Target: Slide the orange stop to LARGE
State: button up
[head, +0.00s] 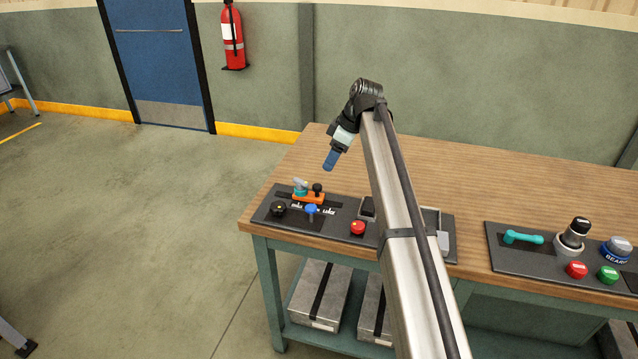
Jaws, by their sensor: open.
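The orange stop (308,197) sits on a dark control panel (268,213) at the left end of the workbench. My arm hides the right part of the panel.
A second panel (497,256) with a teal lever and several buttons lies right. The wooden bench top (480,180) behind is clear.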

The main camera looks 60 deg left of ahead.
aim_at(318, 185)
jog(key=x, duration=1)
jog(key=shift+s+a+f, duration=0.1)
jog(key=shift+f, duration=0.25)
grip_shut()
